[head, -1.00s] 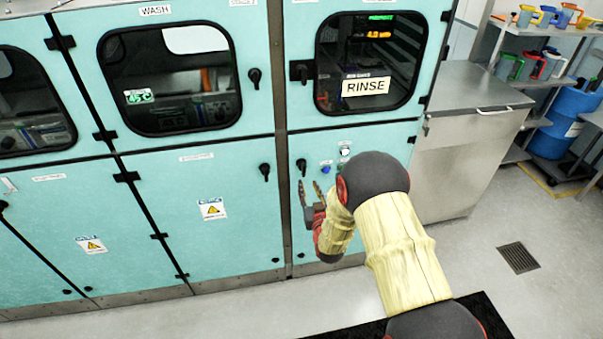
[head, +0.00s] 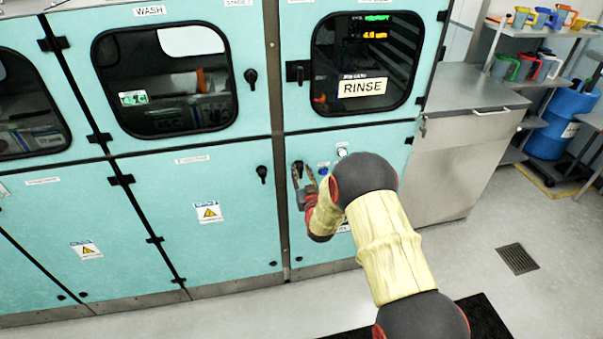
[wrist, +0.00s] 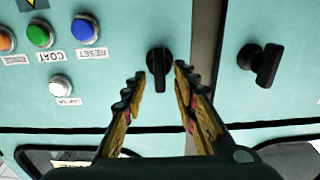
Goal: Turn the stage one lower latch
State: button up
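A black lower latch (wrist: 158,62) on the teal cabinet lies ahead of and between the fingertips in the wrist view; its handle lines up with the gap. In the head view it is mostly hidden by my gripper (head: 303,174). My gripper is open, its two fingers apart on either side of the latch; I cannot tell if they touch it. A second black lower latch (head: 263,173) sits on the door to the left, and also shows at the right of the wrist view (wrist: 266,63). The small door labels are too blurred to tell which latch is stage one.
Buttons are beside the nearer latch: green (wrist: 40,36), blue (wrist: 85,28), orange (wrist: 5,40) and white (wrist: 60,86). Upper latches (head: 251,76) and windowed doors are above. A steel cabinet (head: 460,160) stands right.

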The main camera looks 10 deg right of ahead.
jog(key=shift+c, duration=0.6)
grip_shut()
jog(key=shift+d+f+m+b, duration=0.25)
jog(key=shift+m+b, duration=1.6)
jog(key=shift+m, duration=1.15)
jog(key=shift+d+f+m+b, duration=0.25)
jog(key=shift+m+b, duration=1.65)
jog(key=shift+m, duration=1.1)
jog(key=shift+d+f+m+b, duration=0.25)
jog(key=shift+m+b, duration=1.6)
jog(key=shift+m, duration=1.15)
jog(key=shift+o, duration=0.6)
grip_release()
